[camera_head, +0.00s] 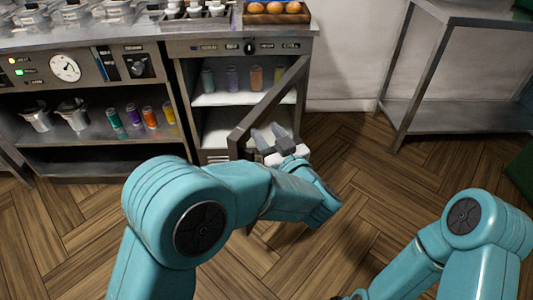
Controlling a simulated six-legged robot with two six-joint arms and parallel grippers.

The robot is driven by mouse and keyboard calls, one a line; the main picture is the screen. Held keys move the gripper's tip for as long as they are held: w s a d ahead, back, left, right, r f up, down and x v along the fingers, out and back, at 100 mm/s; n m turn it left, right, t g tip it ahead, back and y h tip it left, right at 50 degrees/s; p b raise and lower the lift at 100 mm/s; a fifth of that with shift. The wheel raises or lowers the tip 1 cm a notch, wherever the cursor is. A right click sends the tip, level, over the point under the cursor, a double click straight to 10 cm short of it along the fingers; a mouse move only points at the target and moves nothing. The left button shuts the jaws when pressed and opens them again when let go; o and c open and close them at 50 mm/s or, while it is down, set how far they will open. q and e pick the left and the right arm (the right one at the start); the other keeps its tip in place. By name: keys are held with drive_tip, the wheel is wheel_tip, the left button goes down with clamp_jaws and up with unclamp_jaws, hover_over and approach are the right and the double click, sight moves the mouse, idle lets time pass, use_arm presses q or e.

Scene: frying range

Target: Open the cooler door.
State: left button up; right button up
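The cooler (199,48) is the grey metal cabinet under the counter at upper middle. Its dark-framed door (268,103) stands open, swung out towards me from the right side, so the lit white shelves inside show. My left gripper (273,134) is by the free edge of the door, low in front of the cooler. Its two grey fingers are spread apart, with nothing seen between them. I cannot tell whether they touch the door. My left forearm hides the door's lower part. My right arm is at lower right; its gripper is out of the frame.
Colored bottles (231,78) stand on the cooler's upper shelf. A tray of orange-brown round items (277,10) sits on top. The range (85,70) with dial and open shelf is to the left. A metal table (433,112) stands at right. Wooden floor is clear between.

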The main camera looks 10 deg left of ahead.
use_arm(q)
wheel_tip(320, 180, up, 8)
drive_tip(key=p, duration=0.1)
drive_tip(key=shift+a+p, duration=0.2)
drive_tip(key=shift+p, duration=0.1)
drive_tip(key=shift+s+r, duration=0.1)
